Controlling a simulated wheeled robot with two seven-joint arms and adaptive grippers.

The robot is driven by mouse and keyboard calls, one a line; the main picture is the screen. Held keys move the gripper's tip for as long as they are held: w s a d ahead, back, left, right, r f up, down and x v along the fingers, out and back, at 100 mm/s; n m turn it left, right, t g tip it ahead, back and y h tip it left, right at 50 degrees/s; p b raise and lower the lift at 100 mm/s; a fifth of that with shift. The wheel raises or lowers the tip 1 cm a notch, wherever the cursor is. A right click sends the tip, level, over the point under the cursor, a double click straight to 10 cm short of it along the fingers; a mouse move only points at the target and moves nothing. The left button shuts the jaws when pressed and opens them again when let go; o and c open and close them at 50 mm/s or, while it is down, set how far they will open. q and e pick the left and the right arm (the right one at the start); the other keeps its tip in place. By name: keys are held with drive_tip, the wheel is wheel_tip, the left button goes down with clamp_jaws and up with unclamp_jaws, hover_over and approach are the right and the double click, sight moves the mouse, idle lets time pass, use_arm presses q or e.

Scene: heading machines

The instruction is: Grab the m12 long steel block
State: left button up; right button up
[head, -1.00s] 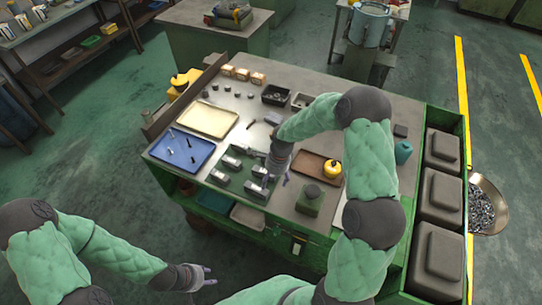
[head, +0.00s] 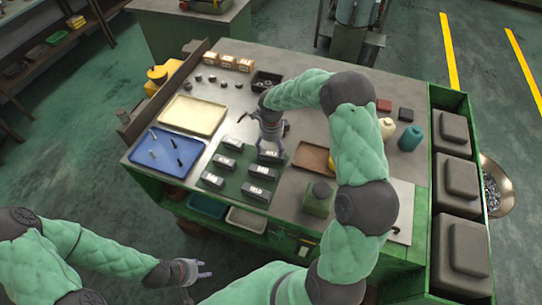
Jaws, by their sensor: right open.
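Several dark grey steel blocks with white labels lie in two columns on a green mat (head: 238,178); the labels are too small to read, so I cannot tell which is the m12 long one. My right gripper (head: 270,147) is open over the upper right block (head: 270,158) and partly hides it; I cannot tell if they touch. The middle right block (head: 262,173) and front right block (head: 256,191) lie just in front of it. The left column holds a block (head: 233,144) at its back. My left gripper (head: 205,270) is open and empty in front of the bench.
Left of the mat are a blue tray (head: 187,169) with bolts and a cream tray (head: 212,105). A brown tray (head: 309,157) and a green box (head: 318,203) stand to the right. My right forearm hangs over the bench's right half.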

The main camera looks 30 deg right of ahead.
sight(271, 155)
drive_tip(key=shift+a+f, duration=0.1)
drive_tip(key=shift+f, duration=2.9)
drive_tip(key=c, duration=1.4)
drive_tip(key=shift+r, duration=0.1)
clamp_jaws()
